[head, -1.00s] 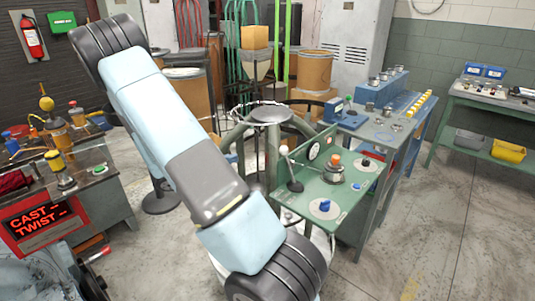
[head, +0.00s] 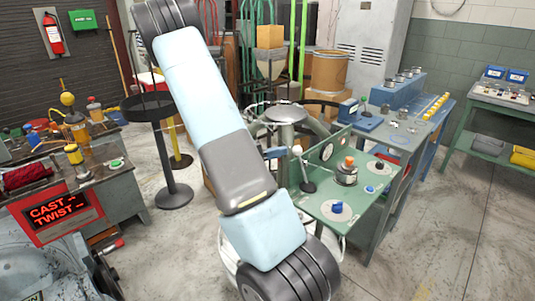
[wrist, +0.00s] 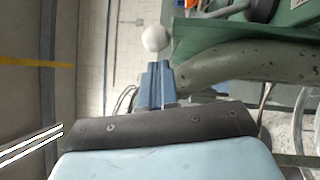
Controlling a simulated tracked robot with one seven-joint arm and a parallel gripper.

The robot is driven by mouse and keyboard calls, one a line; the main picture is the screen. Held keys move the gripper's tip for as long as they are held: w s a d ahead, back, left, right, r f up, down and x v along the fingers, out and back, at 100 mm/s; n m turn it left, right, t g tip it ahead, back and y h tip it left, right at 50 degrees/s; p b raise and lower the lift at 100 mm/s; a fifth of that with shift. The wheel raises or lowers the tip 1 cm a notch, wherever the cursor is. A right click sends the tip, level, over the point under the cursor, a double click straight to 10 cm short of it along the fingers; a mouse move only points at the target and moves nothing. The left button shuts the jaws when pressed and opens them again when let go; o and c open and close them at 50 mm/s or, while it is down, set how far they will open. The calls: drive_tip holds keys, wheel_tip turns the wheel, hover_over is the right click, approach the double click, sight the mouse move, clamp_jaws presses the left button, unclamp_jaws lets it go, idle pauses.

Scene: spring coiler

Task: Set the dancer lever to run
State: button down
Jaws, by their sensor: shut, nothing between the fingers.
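The dancer lever appears to be the black lever with a white ball knob (head: 297,151), on the left side of the green panel bench (head: 325,205). Its shaft rises from a dark base and leans slightly left. My gripper (head: 277,152) shows partly in the head view, just left of the knob, mostly hidden behind my arm. In the wrist view the blue-grey fingers (wrist: 157,66) are shut and empty. A white ball (wrist: 155,38), likely the knob, is just beyond the fingertips; I cannot tell whether they touch.
The bench also carries an orange-topped knob (head: 347,170), a blue knob (head: 337,208) and a gauge on its upright plate. A round metal-topped stand (head: 286,113) is behind my gripper. A black round stand (head: 148,106) is at left. Floor at right front is clear.

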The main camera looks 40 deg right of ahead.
drive_tip(key=shift+s+d+r, duration=0.1)
drive_tip(key=shift+s+r, duration=0.05)
drive_tip(key=shift+s, duration=0.4)
